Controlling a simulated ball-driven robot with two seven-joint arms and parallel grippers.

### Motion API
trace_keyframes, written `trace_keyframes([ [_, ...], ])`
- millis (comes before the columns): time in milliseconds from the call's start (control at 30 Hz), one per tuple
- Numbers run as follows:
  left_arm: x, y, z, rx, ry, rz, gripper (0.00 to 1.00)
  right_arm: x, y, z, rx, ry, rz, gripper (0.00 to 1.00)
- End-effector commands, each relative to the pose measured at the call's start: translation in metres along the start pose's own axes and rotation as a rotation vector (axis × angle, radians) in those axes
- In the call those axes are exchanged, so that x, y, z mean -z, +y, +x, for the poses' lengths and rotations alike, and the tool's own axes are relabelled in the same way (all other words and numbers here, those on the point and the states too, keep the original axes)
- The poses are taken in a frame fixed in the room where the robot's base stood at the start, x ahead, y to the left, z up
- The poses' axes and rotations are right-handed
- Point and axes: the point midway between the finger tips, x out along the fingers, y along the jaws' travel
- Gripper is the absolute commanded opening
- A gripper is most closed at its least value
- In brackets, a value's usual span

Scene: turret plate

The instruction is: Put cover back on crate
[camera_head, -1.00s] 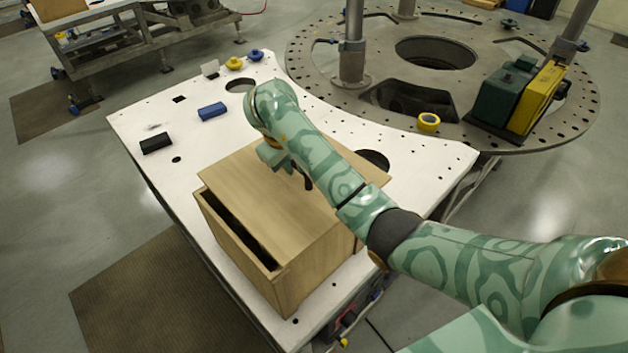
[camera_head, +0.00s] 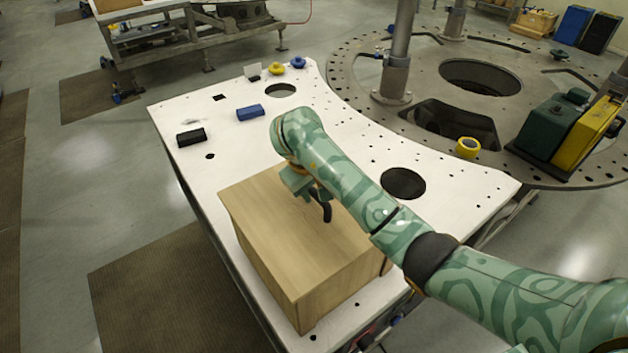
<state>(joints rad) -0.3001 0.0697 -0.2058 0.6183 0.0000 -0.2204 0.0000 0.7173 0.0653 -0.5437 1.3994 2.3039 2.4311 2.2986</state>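The wooden crate (camera_head: 313,303) stands on the white table. Its flat wooden cover (camera_head: 268,225) lies over the top, and no dark opening shows along the near left edge. The far right part of the cover is hidden behind my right arm. My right gripper (camera_head: 322,208) is over the cover, with a dark finger pointing down close to its surface. The arm hides much of the gripper, so I cannot tell whether its fingers are open or whether they touch the cover. My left gripper is out of view.
On the white table (camera_head: 180,185) lie a black block (camera_head: 191,137), a blue block (camera_head: 250,113) and small yellow and blue knobs. Behind stands a round metal turret plate (camera_head: 440,95) with posts, a yellow tape roll (camera_head: 467,148) and a green-yellow case (camera_head: 570,130).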

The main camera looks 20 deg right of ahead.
Motion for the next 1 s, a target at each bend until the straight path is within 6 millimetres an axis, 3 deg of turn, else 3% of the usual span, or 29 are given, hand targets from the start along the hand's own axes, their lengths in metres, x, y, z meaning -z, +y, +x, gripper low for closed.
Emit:
trace_keyframes([
  [133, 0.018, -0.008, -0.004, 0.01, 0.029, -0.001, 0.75, 0.002, 0.001, -0.02, -0.003, 0.007, 0.0, 0.39],
  [367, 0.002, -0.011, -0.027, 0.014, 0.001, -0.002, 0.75, 0.003, 0.003, -0.082, -0.004, 0.01, 0.001, 0.39],
  [500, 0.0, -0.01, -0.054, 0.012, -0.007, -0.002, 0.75, 0.002, 0.003, -0.108, -0.003, 0.006, 0.0, 0.39],
  [700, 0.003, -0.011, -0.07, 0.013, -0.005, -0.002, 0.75, 0.002, 0.002, -0.12, -0.003, 0.005, 0.0, 0.39],
  [1000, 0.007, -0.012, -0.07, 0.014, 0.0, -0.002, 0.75, 0.001, 0.001, -0.12, -0.003, 0.005, 0.0, 0.39],
])
